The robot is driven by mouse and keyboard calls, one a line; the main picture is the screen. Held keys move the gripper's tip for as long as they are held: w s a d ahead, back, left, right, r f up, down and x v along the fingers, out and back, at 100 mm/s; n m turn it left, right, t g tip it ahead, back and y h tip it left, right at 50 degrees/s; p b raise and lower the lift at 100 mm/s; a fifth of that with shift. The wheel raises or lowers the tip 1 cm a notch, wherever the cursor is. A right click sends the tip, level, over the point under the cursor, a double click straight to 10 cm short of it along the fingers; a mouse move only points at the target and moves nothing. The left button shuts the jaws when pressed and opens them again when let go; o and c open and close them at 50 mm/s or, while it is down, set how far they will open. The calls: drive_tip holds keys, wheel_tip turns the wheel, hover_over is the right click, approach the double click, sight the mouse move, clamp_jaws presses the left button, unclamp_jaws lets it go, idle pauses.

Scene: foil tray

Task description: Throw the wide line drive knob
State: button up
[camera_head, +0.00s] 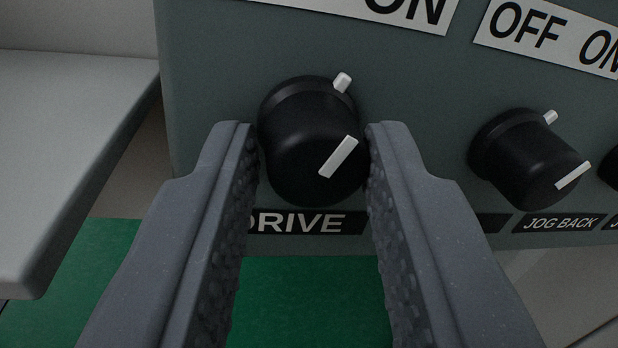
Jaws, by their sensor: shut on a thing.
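The wide black knob (305,150) sits on the front of a grey-green panel, above a black label (300,222) whose visible part reads "DRIVE". The knob's white pointer line slants up to the right, and a small white tab sticks up at its upper right edge. My gripper (308,140) is shut on this knob, with one finger against its left side and one against its right. The fingers hide the start of the label and part of its right end. The white plate above the knob is cut off by the frame and shows "ON".
A second black knob (530,155), marked "JOG BACK", stands to the right, close to my right finger. A further knob is cut off at the right edge. A grey slab (70,150) lies left of the panel. A green surface (310,300) lies below.

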drive_tip(key=n+p, duration=0.1)
drive_tip(key=p, duration=0.1)
drive_tip(key=n+p, duration=0.4)
drive_tip(key=shift+w+d+r+t+p, duration=0.1)
drive_tip(key=shift+d+r+t+p, duration=0.05)
drive_tip(key=shift+d+t+p, duration=0.15)
drive_tip(key=n+y+p, duration=0.1)
drive_tip(key=n+p, duration=0.2)
drive_tip(key=n, duration=0.1)
drive_tip(key=shift+a+n, duration=0.1)
drive_tip(key=shift+n, duration=0.2)
drive_tip(key=shift+f+n+p, duration=0.25)
drive_tip(key=shift+n+p, duration=0.2)
drive_tip(key=shift+n, duration=0.35)
drive_tip(key=shift+o, duration=0.2)
drive_tip(key=shift+c, duration=0.2)
drive_tip(key=o, duration=1)
drive_tip(key=shift+f, duration=0.1)
drive_tip(key=shift+a, duration=0.1)
